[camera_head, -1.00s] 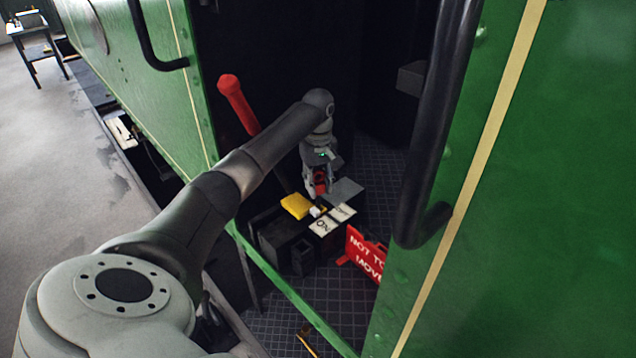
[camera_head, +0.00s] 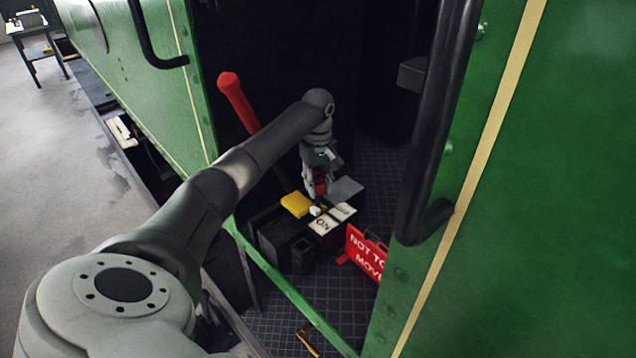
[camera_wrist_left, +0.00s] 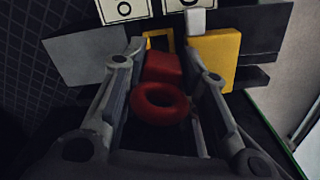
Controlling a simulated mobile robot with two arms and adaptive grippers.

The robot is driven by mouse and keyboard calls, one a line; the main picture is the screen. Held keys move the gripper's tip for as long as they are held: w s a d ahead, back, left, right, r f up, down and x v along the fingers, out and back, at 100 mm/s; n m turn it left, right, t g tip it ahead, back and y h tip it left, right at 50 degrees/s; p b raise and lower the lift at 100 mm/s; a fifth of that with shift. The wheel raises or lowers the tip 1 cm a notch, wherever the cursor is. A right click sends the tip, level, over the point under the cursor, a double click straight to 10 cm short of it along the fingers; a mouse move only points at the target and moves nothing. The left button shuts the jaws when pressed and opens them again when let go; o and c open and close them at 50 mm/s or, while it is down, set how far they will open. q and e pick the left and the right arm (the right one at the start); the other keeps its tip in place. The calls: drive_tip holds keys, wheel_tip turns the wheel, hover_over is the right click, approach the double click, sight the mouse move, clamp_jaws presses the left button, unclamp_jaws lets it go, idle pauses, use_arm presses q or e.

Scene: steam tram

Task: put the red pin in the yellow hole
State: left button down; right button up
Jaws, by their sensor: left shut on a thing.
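The red pin (camera_wrist_left: 161,104) has a ring at its near end and a blocky red body beyond it. My left gripper (camera_head: 318,194) is shut on it, one finger on each side in the left wrist view. The pin also shows as a small red patch between the fingers in the head view (camera_head: 320,186). In the wrist view a yellow square frame, the yellow hole (camera_wrist_left: 152,35), shows just past the pin's far end, partly covered by the pin and a finger. I cannot tell whether the pin's tip is inside it. My right gripper is not in view.
A yellow block (camera_head: 296,204) and a white knob (camera_head: 316,211) sit on the dark box beside white ON labels (camera_head: 324,225). A red "NOT TO" sign (camera_head: 366,254) stands to the right. A red-handled lever (camera_head: 237,102) and black handrail (camera_head: 436,130) flank my arm.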

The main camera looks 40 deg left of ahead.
use_arm(q)
drive_tip(key=shift+f, duration=0.2)
drive_tip(key=shift+f+b, duration=0.6)
drive_tip(key=c, duration=1.1)
unclamp_jaws()
drive_tip(key=shift+o, duration=0.2)
wheel_tip(320, 180, up, 12)
drive_tip(key=shift+r, duration=0.1)
